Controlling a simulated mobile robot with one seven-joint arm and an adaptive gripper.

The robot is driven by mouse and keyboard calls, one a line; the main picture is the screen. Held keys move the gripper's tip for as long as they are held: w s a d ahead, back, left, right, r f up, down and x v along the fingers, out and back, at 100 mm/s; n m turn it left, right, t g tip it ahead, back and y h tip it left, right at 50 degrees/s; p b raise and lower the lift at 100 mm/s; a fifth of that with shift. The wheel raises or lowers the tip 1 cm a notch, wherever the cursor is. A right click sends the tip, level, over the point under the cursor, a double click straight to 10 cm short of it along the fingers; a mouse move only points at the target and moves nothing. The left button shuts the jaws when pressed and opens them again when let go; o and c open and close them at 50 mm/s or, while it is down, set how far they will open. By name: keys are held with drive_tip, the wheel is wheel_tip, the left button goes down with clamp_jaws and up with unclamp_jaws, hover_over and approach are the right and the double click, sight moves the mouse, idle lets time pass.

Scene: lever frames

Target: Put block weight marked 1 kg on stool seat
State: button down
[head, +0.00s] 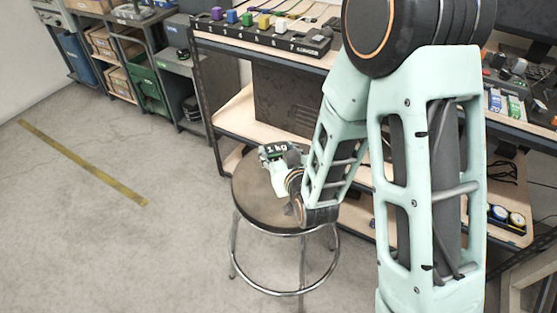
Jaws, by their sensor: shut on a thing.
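The block weight marked 1 kg (276,148) is a small dark block with white lettering. It is over the far part of the round stool seat (250,199), which is brown with metal legs. My gripper (284,160) is shut on the block, and my wrist comes in from the right above the seat. I cannot tell whether the block touches the seat or is held a little above it. My gripper and wrist hide part of the seat, and the fingertips are hard to make out.
A workbench (258,45) with a numbered strip of coloured blocks (262,27) stands behind the stool. Shelving with a green bin (146,82) is at the back left. The grey floor at left is open, with a yellow line (82,161). My arm covers the right middle.

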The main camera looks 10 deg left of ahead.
drive_tip(key=b, duration=0.3)
drive_tip(key=shift+a+f, duration=0.15)
drive_tip(key=w+f, duration=0.1)
drive_tip(key=w+a+f+b, duration=0.1)
drive_tip(key=f, duration=0.1)
drive_tip(key=w+a+f+b, duration=0.1)
drive_tip(key=w+f, duration=0.1)
drive_tip(key=shift+a+f, duration=0.2)
drive_tip(key=shift+w+a+f+b, duration=0.15)
drive_tip(key=shift+f+b, duration=0.65)
drive_tip(key=shift+f, duration=0.85)
drive_tip(key=shift+f, duration=0.15)
drive_tip(key=c, duration=1)
unclamp_jaws()
drive_tip(key=shift+f, duration=0.1)
